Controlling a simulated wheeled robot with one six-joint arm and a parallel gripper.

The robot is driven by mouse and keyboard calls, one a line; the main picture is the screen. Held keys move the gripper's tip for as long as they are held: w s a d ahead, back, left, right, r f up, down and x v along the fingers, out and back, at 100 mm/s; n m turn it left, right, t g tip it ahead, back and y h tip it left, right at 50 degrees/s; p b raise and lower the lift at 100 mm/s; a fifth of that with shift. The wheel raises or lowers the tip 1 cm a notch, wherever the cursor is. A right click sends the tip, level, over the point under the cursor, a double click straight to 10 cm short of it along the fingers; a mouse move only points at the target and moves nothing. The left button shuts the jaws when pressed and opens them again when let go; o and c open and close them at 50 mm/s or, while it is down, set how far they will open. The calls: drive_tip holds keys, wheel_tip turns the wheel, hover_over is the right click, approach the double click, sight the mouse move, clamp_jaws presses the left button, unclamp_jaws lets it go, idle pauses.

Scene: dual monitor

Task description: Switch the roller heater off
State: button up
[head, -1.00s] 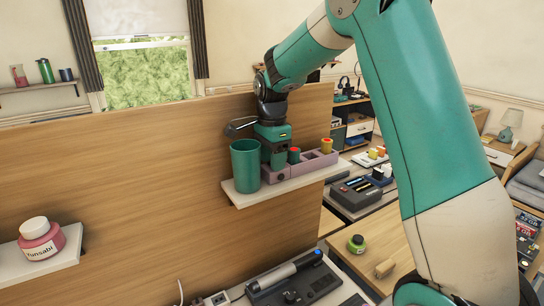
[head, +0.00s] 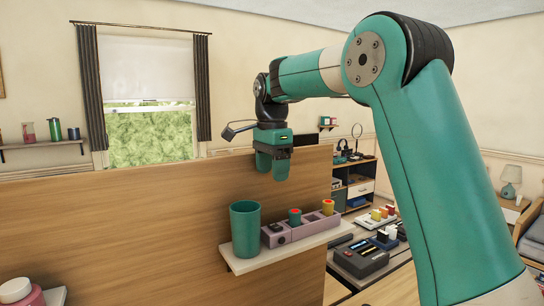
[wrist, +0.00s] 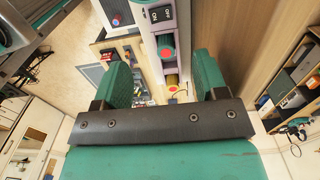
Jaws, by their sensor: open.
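The roller heater (head: 298,230) is a long pink tray on a small white wall shelf (head: 243,264). Two rollers with red tops, one teal (head: 295,216) and one yellow (head: 327,207), stand in it. Its near left end carries a dark switch (head: 275,228), which shows in the wrist view as a dark panel with white lettering (wrist: 161,15). I cannot tell which way the switch is set. My gripper (head: 272,178) hangs above the tray, fingers down, open and empty. In the wrist view the rollers lie between and below the fingers (wrist: 162,62).
A teal cup (head: 245,229) stands close to the heater's left end. A wooden partition (head: 130,230) runs behind the shelf. Desks with a dark device (head: 361,257) lie beyond, to the right. Space above the heater is free.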

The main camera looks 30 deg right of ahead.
drive_tip(key=shift+r, duration=2.15)
drive_tip(key=s+a+f+n+y+b, duration=0.2)
drive_tip(key=s+a+f+n, duration=0.8)
drive_tip(key=s+n, duration=0.3)
drive_tip(key=s+a+f+n+y+b, duration=0.2)
drive_tip(key=s+a+f+n, duration=0.8)
drive_tip(key=s, duration=0.5)
drive_tip(key=a+n+b, duration=0.1)
drive_tip(key=n, duration=0.1)
drive_tip(key=shift+s+a+n, duration=0.4)
